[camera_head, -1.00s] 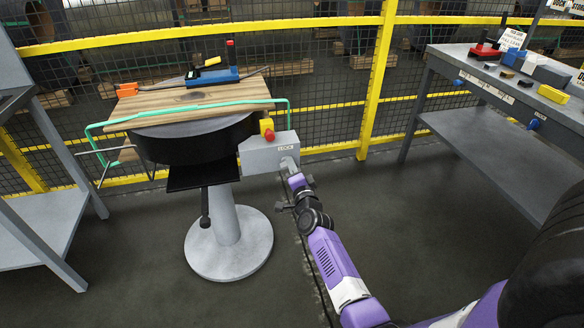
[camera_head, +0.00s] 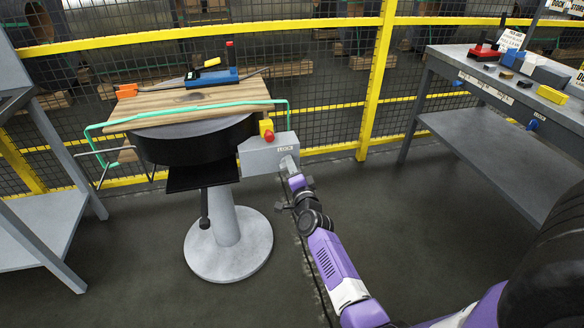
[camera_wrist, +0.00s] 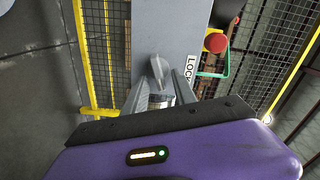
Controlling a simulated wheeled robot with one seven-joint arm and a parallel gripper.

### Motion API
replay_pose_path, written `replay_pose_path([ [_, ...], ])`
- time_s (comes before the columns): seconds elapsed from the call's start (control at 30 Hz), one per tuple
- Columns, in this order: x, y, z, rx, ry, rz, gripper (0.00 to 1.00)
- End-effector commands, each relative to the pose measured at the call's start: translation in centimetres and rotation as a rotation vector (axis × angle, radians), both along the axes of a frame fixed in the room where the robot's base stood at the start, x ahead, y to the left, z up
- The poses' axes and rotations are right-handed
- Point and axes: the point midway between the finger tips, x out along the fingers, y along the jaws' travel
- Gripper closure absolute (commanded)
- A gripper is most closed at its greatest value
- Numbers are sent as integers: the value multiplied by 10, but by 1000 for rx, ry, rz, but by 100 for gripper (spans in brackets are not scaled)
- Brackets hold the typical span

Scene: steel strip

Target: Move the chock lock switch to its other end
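The chock lock switch (camera_wrist: 158,72) is a small grey lever-like knob on the face of a grey box (camera_head: 258,158), beside a "LOCK" label (camera_wrist: 190,69). The box is fixed to the right side of the round black stand. In the wrist view, the knob stands slightly tilted just ahead of and between my fingertips. My gripper (camera_wrist: 164,82) is open, one finger on each side of the knob, with gaps visible. In the head view my gripper (camera_head: 291,168) is at the box's right face and hides the switch.
A red button on a yellow base (camera_head: 267,130) sits on top of the box. The black turntable (camera_head: 195,145) carries a wooden board (camera_head: 190,100) and a blue tool (camera_head: 212,77). A yellow-railed mesh fence (camera_head: 375,80) stands behind. A grey workbench (camera_head: 500,85) is at right.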

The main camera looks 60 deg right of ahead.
Motion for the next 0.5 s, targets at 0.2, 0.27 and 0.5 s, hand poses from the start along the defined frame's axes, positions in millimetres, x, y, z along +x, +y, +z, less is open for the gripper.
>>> replay_pose_path([
  [0.2, -13, 17, 2, 2, 4, 3, 67],
  [0.27, -20, 25, 3, 0, 4, 3, 67],
  [0.5, -43, 51, 2, 1, 2, 1, 67],
])
